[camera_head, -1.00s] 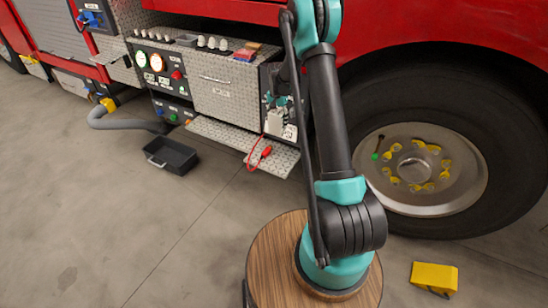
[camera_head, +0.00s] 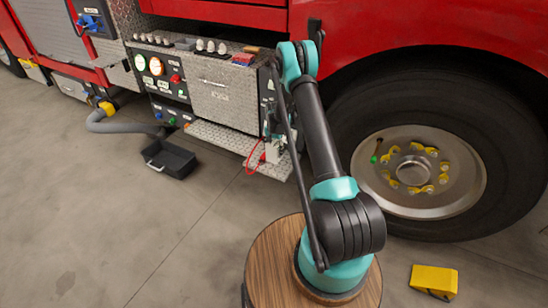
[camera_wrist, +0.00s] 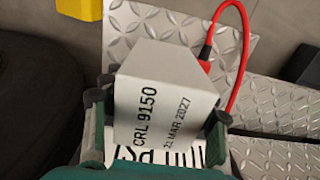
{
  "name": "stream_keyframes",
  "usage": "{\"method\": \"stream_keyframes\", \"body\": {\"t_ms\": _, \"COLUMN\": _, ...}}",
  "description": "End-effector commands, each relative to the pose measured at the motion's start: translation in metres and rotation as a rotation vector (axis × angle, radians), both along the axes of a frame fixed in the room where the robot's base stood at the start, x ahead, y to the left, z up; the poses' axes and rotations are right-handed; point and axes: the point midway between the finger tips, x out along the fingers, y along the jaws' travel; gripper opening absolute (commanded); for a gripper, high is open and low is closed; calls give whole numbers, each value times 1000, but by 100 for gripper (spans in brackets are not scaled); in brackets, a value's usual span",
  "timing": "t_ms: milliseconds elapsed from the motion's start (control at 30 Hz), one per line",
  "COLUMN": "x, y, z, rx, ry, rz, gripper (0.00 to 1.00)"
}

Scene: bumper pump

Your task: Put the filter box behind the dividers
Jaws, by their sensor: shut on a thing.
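The white filter box (camera_wrist: 160,85), printed CRL 9150 and a date, is between the fingers of my gripper (camera_wrist: 158,108) in the wrist view. The fingers are shut on its two sides. In the head view the box (camera_head: 272,153) shows small and pale, above the right end of the diamond-plate step (camera_head: 238,145). My gripper (camera_head: 271,132) there is partly hidden by my own arm. I cannot pick out the dividers in either view.
A red plug with a red cable (camera_head: 253,162) lies on the step, close to the box in the picture. The bumper cabinet (camera_head: 224,93) stands behind. A black tray (camera_head: 171,158) and a yellow wheel chock (camera_head: 434,281) are on the floor. A large tyre is at right.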

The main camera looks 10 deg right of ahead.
Motion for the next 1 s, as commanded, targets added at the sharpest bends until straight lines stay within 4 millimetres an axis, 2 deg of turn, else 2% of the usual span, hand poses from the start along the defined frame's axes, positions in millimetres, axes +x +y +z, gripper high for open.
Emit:
{"method": "stream_keyframes", "body": {"t_ms": 167, "x": 0, "y": 0, "z": -11, "rx": 0, "ry": 0, "rz": 0, "gripper": 12}}
{"method": "stream_keyframes", "body": {"t_ms": 400, "x": 0, "y": 0, "z": -39, "rx": 0, "ry": 0, "rz": 0, "gripper": 12}}
{"method": "stream_keyframes", "body": {"t_ms": 767, "x": 0, "y": 0, "z": -43, "rx": 0, "ry": 0, "rz": 0, "gripper": 12}}
{"method": "stream_keyframes", "body": {"t_ms": 800, "x": 0, "y": 0, "z": -43, "rx": 0, "ry": 0, "rz": 0, "gripper": 60}}
{"method": "stream_keyframes", "body": {"t_ms": 933, "x": 0, "y": 0, "z": -43, "rx": 0, "ry": 0, "rz": 0, "gripper": 76}}
{"method": "stream_keyframes", "body": {"t_ms": 1000, "x": 0, "y": 0, "z": -43, "rx": 0, "ry": 0, "rz": 0, "gripper": 79}}
